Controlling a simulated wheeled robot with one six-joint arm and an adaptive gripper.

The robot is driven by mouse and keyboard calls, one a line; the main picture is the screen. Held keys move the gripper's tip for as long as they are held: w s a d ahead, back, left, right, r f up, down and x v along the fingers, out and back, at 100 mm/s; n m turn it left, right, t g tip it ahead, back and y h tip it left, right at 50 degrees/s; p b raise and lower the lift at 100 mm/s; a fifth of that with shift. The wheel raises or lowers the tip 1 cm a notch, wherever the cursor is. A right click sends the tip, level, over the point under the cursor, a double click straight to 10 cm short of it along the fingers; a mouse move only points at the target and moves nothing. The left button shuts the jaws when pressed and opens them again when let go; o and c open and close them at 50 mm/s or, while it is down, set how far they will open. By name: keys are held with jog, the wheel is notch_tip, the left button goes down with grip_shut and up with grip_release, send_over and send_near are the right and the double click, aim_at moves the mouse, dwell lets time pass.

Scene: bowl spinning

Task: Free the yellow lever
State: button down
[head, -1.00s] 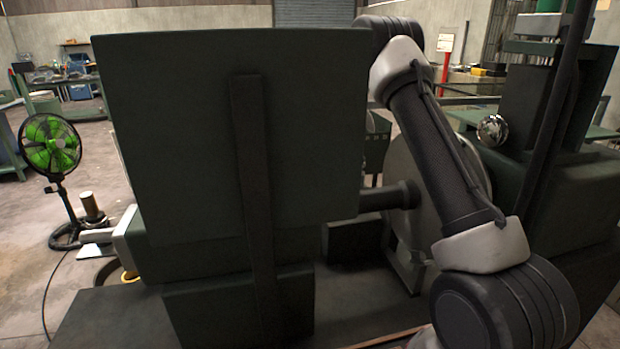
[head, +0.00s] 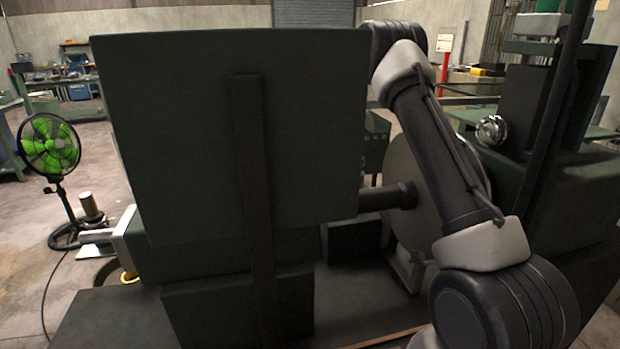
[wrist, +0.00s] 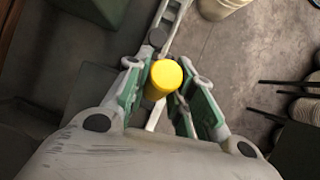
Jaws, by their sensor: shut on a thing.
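The yellow lever's round knob (wrist: 164,76) shows in the wrist view, between the two green-padded fingers of my gripper (wrist: 163,90). The gripper is shut on it, with a pad on each side. A pale grey bar (wrist: 172,22) runs up from beside the knob. The lower part of the lever is mostly hidden by the gripper. In the head view the gripper and the lever are hidden behind the big dark green panel and my arm.
The dark green machine panel (head: 190,140) blocks much of the head view. A grey disc (head: 410,170) on a shaft stands behind my arm. A green fan (head: 50,145) stands on the floor at left. Concrete floor (wrist: 245,70) is open right of the knob.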

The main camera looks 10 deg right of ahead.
jog(key=shift+d, duration=0.1)
jog(key=c, duration=1.2)
grip_release()
jog(key=shift+d+r, duration=0.1)
jog(key=v, duration=1.1)
jog(key=shift+d+r, duration=0.3)
jog(key=shift+d, duration=0.05)
